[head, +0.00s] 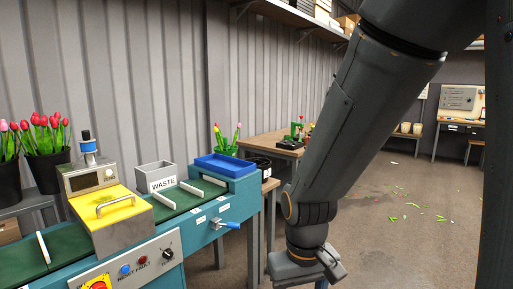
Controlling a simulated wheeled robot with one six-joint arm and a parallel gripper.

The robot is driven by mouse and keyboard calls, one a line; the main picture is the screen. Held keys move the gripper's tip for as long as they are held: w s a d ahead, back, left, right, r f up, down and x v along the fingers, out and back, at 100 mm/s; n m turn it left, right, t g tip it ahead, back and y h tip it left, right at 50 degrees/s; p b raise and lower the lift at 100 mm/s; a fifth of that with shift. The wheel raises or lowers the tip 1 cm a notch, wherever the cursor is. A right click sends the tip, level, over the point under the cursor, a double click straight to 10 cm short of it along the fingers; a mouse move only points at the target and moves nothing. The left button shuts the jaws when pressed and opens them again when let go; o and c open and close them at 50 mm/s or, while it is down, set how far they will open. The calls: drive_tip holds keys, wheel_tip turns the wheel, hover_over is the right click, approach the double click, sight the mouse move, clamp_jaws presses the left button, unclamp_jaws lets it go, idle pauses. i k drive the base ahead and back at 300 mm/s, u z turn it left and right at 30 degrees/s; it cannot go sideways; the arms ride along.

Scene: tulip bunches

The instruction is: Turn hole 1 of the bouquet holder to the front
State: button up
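My arm comes down from the top right. The end of my arm with my gripper (306,269) is at the bottom edge, in front of and right of the green holder and well apart from it. The fingers are cut off by the frame, so I cannot see whether they hold anything.
A teal conveyor machine (230,204) with a yellow-lidded unit fills the left. Black tulip buckets (47,168) stand far left. A wooden workbench (262,143) is behind. Open floor with scattered green bits lies right.

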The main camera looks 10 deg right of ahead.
sight(227, 152)
drive_tip(key=z, duration=0.4)
drive_tip(key=i, duration=1.6)
drive_tip(key=u, duration=0.2)
